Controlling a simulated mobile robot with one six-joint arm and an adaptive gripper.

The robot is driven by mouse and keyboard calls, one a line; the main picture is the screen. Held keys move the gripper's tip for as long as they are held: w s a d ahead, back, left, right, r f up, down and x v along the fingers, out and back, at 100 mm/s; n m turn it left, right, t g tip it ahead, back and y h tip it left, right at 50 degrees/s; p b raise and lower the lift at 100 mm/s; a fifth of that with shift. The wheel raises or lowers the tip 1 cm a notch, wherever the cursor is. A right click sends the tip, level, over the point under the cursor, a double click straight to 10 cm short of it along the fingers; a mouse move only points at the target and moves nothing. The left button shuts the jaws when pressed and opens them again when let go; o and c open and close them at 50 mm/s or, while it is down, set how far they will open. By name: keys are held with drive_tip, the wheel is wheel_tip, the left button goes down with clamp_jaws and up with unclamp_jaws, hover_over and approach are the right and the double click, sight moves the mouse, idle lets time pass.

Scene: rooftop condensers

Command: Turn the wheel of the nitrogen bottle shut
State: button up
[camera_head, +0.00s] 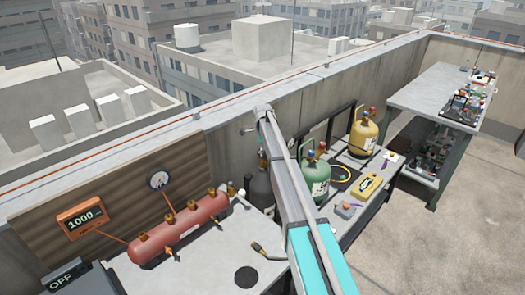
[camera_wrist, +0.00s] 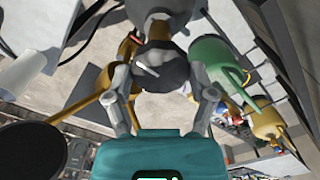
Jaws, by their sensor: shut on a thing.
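The nitrogen bottle appears to be the dark grey cylinder (camera_head: 260,188) standing behind the bench with the red manifold, partly covered by my arm. Its wheel is hidden from the head view. In the wrist view, my gripper (camera_wrist: 164,84) has one finger on each side of a dark grey, lobed wheel (camera_wrist: 160,72) and is shut on it. A grey rounded part lies past the wheel at the top of that view. Brass-coloured parts show close behind the left finger. How far the wheel is turned cannot be told.
The red manifold (camera_head: 180,226), a gauge (camera_head: 159,180) and an orange display (camera_head: 82,217) reading 1000 are at left. A green bottle (camera_head: 315,178) and a yellow bottle (camera_head: 363,133) stand to the right. A dark round disc (camera_head: 246,277) lies on the near bench.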

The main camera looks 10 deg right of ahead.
drive_tip(key=m, duration=0.6)
drive_tip(key=shift+s, duration=0.2)
drive_tip(key=m, duration=0.7)
idle(0.3)
drive_tip(key=o, duration=1.1)
drive_tip(key=shift+w, duration=0.1)
drive_tip(key=shift+c, duration=0.2)
drive_tip(key=shift+w+n, duration=0.1)
drive_tip(key=shift+n, duration=0.2)
